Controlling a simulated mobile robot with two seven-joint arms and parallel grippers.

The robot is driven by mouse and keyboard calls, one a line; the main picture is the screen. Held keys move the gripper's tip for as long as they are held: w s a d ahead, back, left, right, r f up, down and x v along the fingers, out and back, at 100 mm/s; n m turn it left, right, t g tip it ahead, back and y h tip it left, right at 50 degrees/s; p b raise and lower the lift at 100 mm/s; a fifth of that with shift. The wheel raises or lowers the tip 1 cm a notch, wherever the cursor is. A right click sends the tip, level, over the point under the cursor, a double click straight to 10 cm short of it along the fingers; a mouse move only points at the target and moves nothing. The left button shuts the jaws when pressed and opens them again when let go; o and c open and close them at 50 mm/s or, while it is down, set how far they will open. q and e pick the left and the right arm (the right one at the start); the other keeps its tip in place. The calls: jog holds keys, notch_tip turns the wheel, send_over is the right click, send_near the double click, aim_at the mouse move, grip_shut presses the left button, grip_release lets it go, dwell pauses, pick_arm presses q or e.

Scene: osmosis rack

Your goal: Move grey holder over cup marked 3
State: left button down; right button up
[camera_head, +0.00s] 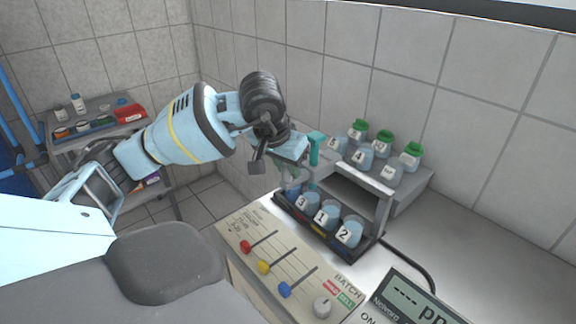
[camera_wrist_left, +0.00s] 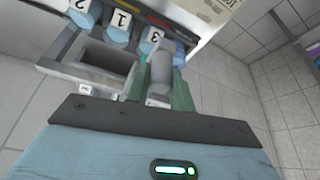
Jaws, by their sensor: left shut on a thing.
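My left gripper (camera_head: 304,168) is above the left end of the dark cup rack (camera_head: 326,239). In the left wrist view its green fingers (camera_wrist_left: 162,78) are shut on the grey holder (camera_wrist_left: 161,68). The cup marked 3 (camera_head: 307,203) stands in the rack, left of the cups marked 1 (camera_head: 327,214) and 2 (camera_head: 348,232). In the left wrist view, cup 3 (camera_wrist_left: 151,41) shows just beyond the holder. The holder's height above the cup is hard to tell. The holder is mostly hidden by my gripper in the head view. My right gripper is not in view.
A control panel with coloured sliders (camera_head: 285,262) and a display (camera_head: 410,300) are in front. The counter at right is clear.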

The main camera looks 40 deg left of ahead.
pick_arm(q)
jog(key=shift+a, duration=0.1)
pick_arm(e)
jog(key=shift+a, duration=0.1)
pick_arm(q)
jog(key=c, duration=1.4)
grip_release()
jog(key=shift+o, duration=1)
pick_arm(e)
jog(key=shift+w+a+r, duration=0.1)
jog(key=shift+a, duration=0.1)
pick_arm(q)
jog(key=v, duration=0.7)
jog(key=shift+r, duration=0.35)
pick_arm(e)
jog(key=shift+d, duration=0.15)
pick_arm(q)
jog(key=shift+s, duration=0.15)
